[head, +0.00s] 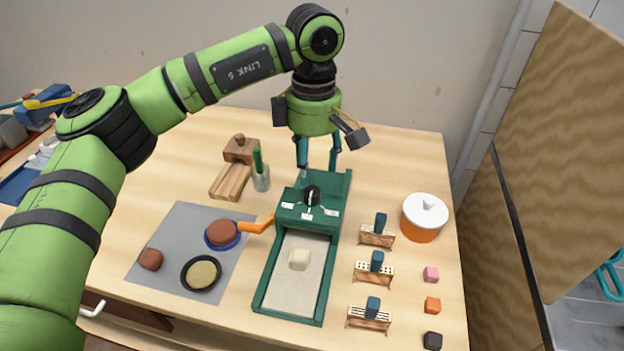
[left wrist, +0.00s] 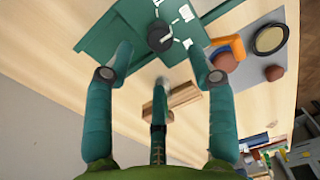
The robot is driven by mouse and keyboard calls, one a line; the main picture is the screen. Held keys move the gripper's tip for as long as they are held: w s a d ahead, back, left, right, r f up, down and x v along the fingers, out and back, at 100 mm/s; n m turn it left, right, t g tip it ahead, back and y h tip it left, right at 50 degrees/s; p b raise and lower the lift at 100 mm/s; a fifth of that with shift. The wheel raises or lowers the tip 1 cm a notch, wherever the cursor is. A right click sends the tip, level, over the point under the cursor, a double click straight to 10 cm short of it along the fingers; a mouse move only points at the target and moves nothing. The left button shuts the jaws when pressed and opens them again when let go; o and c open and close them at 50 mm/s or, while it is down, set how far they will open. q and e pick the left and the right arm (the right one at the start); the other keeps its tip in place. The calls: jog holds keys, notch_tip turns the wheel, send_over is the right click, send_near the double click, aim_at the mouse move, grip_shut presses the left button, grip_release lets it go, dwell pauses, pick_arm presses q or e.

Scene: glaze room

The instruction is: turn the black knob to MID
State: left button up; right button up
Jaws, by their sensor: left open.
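The black knob (head: 311,195) sits on top of the dark green press box (head: 291,213), with several white labels around its front side. It also shows in the left wrist view (left wrist: 160,38), with a pale line beside it; I cannot read the labels or tell its setting. My left gripper (head: 319,164) points down above the back of the box, open and empty, its fingers a little behind and above the knob. In the left wrist view the open fingertips (left wrist: 163,62) lie on both sides of the knob's near side, apart from it. My right gripper is not in view.
A green-handled tool in a glass cup (head: 261,178) and wooden blocks (head: 232,180) stand left of the box. A grey mat (head: 172,238) with round pieces lies front left. Stamps (head: 376,236) and an orange-and-white pot (head: 424,217) stand right. The table behind the box is clear.

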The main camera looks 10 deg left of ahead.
aim_at(313, 189)
pick_arm(q)
notch_tip(313, 189, up, 6)
jog(key=shift+f, duration=0.2)
